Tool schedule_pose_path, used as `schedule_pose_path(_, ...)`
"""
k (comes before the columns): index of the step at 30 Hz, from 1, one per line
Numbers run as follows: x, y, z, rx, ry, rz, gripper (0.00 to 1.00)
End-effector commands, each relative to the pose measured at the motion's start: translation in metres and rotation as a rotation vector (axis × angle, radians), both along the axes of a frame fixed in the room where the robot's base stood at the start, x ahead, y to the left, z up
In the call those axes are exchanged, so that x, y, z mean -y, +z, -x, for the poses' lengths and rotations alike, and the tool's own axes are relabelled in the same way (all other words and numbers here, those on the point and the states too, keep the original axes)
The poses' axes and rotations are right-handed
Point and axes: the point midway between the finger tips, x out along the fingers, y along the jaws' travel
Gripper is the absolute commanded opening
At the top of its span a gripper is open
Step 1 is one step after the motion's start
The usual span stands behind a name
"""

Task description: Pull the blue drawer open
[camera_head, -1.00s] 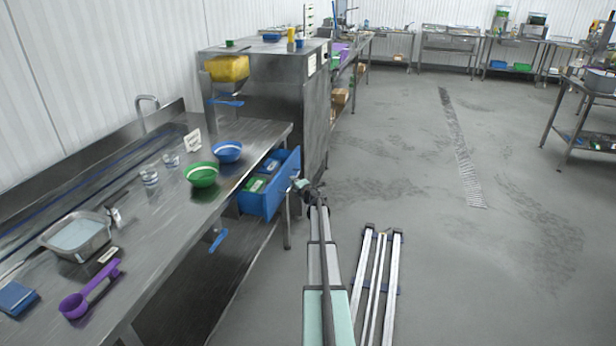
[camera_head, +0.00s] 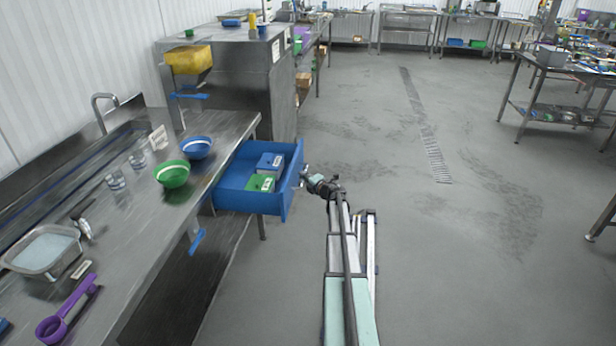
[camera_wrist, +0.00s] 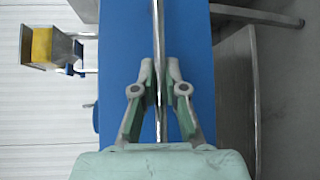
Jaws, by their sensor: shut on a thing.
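The blue drawer (camera_head: 240,199) stands pulled well out from under the steel table in the head view. A green box (camera_head: 261,183) and a blue-grey box (camera_head: 270,163) lie inside it. My gripper (camera_head: 306,178) is at the drawer's front, on its right side. In the wrist view the blue drawer front (camera_wrist: 118,60) fills the middle. A thin metal bar handle (camera_wrist: 159,50) runs down across it. My gripper (camera_wrist: 159,98) has its two fingers closed on this bar, one on each side.
The steel table (camera_head: 150,235) carries a green bowl (camera_head: 172,174), a blue bowl (camera_head: 197,147), glasses, a metal pan (camera_head: 42,251) and a purple scoop (camera_head: 66,312). A yellow container (camera_head: 188,59) is on the steel cabinet behind.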

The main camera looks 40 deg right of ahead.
Motion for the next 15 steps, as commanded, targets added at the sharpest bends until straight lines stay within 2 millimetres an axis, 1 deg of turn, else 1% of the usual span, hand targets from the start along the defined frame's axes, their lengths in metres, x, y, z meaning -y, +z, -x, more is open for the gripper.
schedule_pose_path(7,0.0005,0.0004,-0.0005,0.001,0.0,0.0,0.0)
schedule_pose_path(9,0.0005,0.0004,-0.0006,0.001,0.0,0.0,0.29)
schedule_pose_path(10,0.0005,0.0004,-0.0005,0.001,0.0,0.0,0.37)
schedule_pose_path(15,0.0004,0.0003,-0.0004,0.001,0.0,0.0,0.37)
